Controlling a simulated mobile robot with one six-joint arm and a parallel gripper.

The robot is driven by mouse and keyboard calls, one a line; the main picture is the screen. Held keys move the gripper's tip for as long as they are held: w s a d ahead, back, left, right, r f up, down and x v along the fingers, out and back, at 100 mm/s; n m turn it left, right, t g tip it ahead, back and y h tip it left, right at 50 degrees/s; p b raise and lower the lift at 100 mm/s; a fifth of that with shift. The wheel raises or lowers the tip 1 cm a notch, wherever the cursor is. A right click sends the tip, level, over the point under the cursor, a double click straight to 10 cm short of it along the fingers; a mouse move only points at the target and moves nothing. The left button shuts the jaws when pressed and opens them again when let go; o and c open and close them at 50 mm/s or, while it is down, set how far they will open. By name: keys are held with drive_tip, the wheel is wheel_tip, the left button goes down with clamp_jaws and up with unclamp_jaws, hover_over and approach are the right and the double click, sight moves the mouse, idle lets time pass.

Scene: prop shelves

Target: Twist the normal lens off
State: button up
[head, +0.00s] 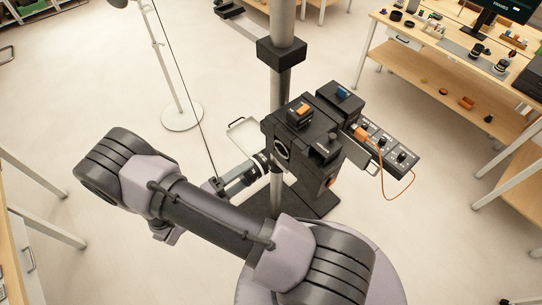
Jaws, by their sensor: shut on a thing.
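The black camera (300,128) sits on a tall grey column, with a round, light-rimmed opening (282,149) on its left face. The normal lens (262,161), a small dark barrel with a pale band, is just below and left of that opening. My gripper (254,166) reaches it from the lower left and is shut on it. The fingers are small and partly hidden. I cannot tell whether the lens touches the camera body.
A control box (385,143) with knobs and an orange cable is right of the camera. A pale bracket (243,130) is behind the lens. A round-based stand (182,116) is at back left. A wooden workbench (450,45) is at upper right. Open floor lies left.

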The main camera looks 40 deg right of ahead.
drive_tip(key=shift+a, duration=0.3)
drive_tip(key=m, duration=0.2)
drive_tip(key=m+b, duration=0.1)
drive_tip(key=shift+a+f+m, duration=0.2)
drive_tip(key=shift+a+m, duration=0.2)
drive_tip(key=m+b, duration=0.1)
drive_tip(key=m, duration=0.1)
drive_tip(key=a+m+b, duration=0.1)
drive_tip(key=m, duration=0.2)
drive_tip(key=shift+a, duration=0.15)
drive_tip(key=m+b, duration=0.1)
drive_tip(key=m, duration=0.2)
drive_tip(key=a+m+b, duration=0.1)
drive_tip(key=m, duration=0.2)
drive_tip(key=shift+a+f, duration=0.1)
drive_tip(key=shift+a, duration=0.05)
drive_tip(key=shift+s+a+m+b, duration=0.15)
drive_tip(key=shift+m+b, duration=0.35)
drive_tip(key=shift+m, duration=0.7)
drive_tip(key=shift+a+r+m, duration=0.15)
drive_tip(key=shift+r+m, duration=0.15)
drive_tip(key=shift+m, duration=0.2)
